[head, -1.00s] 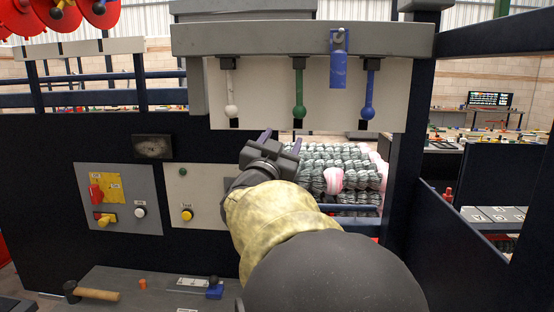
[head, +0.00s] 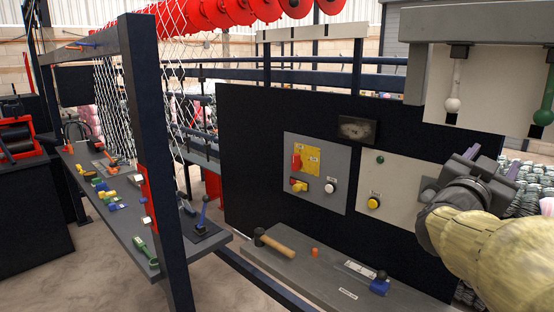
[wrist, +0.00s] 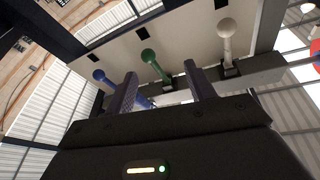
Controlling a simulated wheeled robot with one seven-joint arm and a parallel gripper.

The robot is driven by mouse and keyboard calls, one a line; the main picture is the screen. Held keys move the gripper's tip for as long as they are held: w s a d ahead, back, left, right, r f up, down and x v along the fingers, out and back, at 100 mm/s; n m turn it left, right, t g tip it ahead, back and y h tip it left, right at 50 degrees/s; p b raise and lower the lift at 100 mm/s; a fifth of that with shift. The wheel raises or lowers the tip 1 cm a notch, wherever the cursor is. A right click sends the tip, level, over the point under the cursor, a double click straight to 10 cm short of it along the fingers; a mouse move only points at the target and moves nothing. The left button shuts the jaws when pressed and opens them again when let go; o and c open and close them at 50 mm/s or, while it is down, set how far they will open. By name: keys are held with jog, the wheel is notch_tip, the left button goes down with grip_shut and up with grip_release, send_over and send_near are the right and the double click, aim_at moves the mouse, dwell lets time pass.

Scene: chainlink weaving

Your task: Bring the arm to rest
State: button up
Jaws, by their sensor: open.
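My arm (head: 480,235) reaches in from the right side of the head view, in a yellowish sleeve. My gripper (head: 488,160) is raised in front of the light machine panel, below the hanging levers. In the wrist view my gripper (wrist: 160,92) shows two dark fingers spread apart with nothing between them. Beyond the fingers hang a blue-knobbed lever (wrist: 99,75), a green-knobbed lever (wrist: 149,57) and a white-knobbed lever (wrist: 226,28). The fingers appear apart from the levers.
A control panel (head: 335,150) with red and yellow switches stands left of my gripper. A shelf (head: 290,265) below holds a hammer (head: 274,243) and a blue-handled tool (head: 379,285). A dark post (head: 155,150), chainlink mesh (head: 182,70) and a tool-strewn bench (head: 120,205) are at left.

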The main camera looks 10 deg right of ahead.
jog(key=w+a+f+n+t+y, duration=0.1)
jog(key=w+a+f+n+y, duration=0.35)
jog(key=a+f+y, duration=0.4)
jog(key=w+a+f+n+y, duration=0.5)
jog(key=a+f, duration=0.4)
jog(key=f, duration=0.5)
jog(key=s+a+f+n+g+y, duration=0.4)
jog(key=s+a+f+g, duration=0.5)
jog(key=s+f, duration=0.7)
jog(key=a+f+n, duration=0.1)
jog(key=a, duration=0.2)
jog(key=shift+f+y, duration=0.2)
jog(key=shift+y, duration=0.15)
